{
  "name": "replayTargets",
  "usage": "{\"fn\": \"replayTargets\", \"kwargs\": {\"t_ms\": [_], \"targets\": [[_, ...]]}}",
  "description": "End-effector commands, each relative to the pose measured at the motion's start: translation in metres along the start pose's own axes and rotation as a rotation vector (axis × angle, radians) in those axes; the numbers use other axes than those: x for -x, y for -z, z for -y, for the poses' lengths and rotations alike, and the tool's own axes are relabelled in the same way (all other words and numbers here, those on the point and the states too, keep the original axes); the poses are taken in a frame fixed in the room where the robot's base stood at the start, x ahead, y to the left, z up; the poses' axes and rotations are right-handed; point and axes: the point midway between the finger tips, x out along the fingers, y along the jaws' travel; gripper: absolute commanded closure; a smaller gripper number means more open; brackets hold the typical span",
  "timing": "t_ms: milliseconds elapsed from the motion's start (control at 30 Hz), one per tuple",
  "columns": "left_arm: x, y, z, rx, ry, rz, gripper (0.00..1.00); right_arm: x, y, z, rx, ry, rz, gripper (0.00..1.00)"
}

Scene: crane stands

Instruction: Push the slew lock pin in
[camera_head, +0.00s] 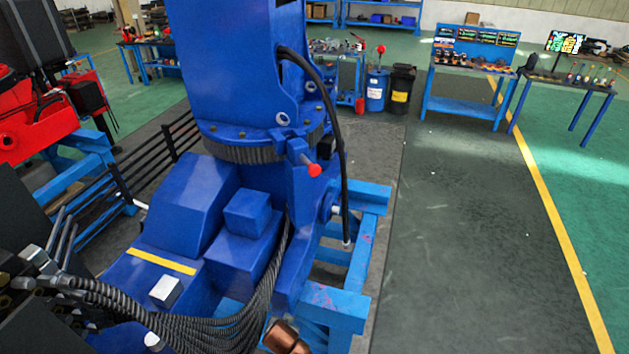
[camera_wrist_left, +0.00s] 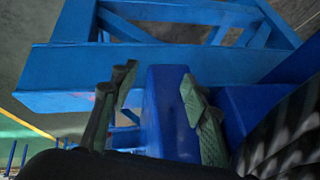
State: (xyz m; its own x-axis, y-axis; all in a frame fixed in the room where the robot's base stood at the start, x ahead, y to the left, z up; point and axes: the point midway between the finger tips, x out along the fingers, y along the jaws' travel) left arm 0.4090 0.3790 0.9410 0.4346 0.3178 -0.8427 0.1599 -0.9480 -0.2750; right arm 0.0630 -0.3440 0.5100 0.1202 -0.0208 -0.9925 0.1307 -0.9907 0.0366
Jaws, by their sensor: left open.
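The slew lock pin (camera_head: 314,170) shows in the head view as a red knob at the end of a blue bracket, just below the toothed slew ring (camera_head: 262,150). How deep the pin sits cannot be told. My left gripper (camera_wrist_left: 157,76) shows in the left wrist view with its two fingers apart. A blue upright part (camera_wrist_left: 168,110) of the stand or crane shows between the fingers; whether they touch it cannot be told. The red knob is not visible in the left wrist view. My right gripper is not in view.
The blue crane column (camera_head: 240,70) stands on a light-blue frame (camera_head: 340,305). A black hose (camera_head: 335,120) hangs right beside the pin. Ribbed hoses (camera_head: 235,325) run along the bottom. A copper-coloured part (camera_head: 285,338) shows at the lower edge. The grey floor to the right is clear.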

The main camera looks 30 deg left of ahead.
Motion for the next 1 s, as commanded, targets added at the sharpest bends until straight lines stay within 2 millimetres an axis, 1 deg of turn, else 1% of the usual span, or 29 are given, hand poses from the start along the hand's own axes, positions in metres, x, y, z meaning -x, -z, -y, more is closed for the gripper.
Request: {"fn": "replayTargets", "kwargs": {"t_ms": [33,167,200,267,300,400,467,667,767,867,900,967,1000], "targets": [[0.020,0.012,0.009,0.019,0.010,-0.013,0.58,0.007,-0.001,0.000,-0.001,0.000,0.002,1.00],[0.062,0.032,0.030,0.069,0.040,-0.039,0.58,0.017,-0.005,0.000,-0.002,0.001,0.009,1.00],[0.075,0.040,0.036,0.087,0.050,-0.049,0.58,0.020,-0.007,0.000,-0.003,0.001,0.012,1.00],[0.093,0.052,0.046,0.117,0.072,-0.067,0.58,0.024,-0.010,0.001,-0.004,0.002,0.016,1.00],[0.103,0.062,0.051,0.138,0.089,-0.082,0.58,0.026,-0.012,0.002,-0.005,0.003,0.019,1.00],[0.118,0.088,0.060,0.187,0.138,-0.124,0.58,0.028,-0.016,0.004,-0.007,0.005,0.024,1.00],[0.124,0.103,0.063,0.212,0.164,-0.149,0.58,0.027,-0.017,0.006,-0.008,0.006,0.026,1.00],[0.145,0.162,0.069,0.292,0.258,-0.250,0.58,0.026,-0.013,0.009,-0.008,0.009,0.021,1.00],[0.163,0.197,0.071,0.343,0.311,-0.317,0.58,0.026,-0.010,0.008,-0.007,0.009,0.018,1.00],[0.192,0.240,0.072,0.404,0.375,-0.407,0.58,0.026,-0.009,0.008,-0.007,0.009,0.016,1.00],[0.206,0.260,0.072,0.433,0.403,-0.450,0.58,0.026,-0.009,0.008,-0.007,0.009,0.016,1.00],[0.235,0.292,0.071,0.481,0.447,-0.527,0.58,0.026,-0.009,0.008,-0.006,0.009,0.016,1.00],[0.256,0.312,0.070,0.514,0.477,-0.581,0.58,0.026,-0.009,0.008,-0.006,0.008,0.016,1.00]]}}
